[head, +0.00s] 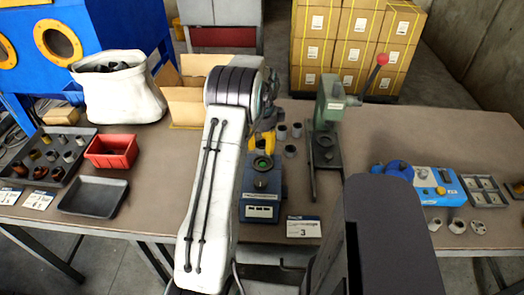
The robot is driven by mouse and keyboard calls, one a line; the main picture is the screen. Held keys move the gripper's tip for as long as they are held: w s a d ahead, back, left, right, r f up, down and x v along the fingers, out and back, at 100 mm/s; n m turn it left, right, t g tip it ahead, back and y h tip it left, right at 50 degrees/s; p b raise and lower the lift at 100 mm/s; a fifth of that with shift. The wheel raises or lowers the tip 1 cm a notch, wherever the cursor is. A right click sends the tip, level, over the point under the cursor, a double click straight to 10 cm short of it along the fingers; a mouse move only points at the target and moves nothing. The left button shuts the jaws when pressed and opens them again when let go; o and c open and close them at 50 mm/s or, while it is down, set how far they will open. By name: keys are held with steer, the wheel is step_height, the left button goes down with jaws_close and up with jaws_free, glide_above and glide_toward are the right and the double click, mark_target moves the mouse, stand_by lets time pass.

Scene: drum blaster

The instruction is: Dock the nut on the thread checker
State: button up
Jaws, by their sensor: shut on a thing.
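My gripper (268,112) is beyond the far end of my white arm, above the middle of the bench. The arm and wrist hide much of it. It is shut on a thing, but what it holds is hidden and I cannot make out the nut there. A blue box with a green round top (262,185) stands below it, nearer to me, behind a card marked 3; it looks like the thread checker, though I cannot read its label. A yellow object (262,140) shows between box and wrist, partly hidden.
Several grey cylindrical parts (290,151) stand right of the gripper, beside a green press (328,105) with a red-knobbed lever. A blue device (425,183) and loose metal parts (457,226) are at right. A red bin (111,151) and dark trays are at left.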

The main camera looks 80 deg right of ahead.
mark_target(263, 164)
steer(key=shift+s+d, duration=0.15)
steer(key=shift+s, duration=0.05)
steer(key=shift+w+f+m, duration=0.1)
steer(key=shift+w+m, duration=0.1)
steer(key=shift+m, duration=0.2)
steer(key=shift+s+f+b, duration=0.1)
steer(key=shift+f+b, duration=2.05)
steer(key=shift+f, duration=0.6)
steer(key=shift+f+b, duration=0.4)
steer(key=shift+f, duration=0.25)
steer(key=o, duration=0.9)
steer(key=shift+c, duration=0.2)
steer(key=shift+r, duration=0.1)
step_height(263, 164, up, 11)
steer(key=p, duration=0.8)
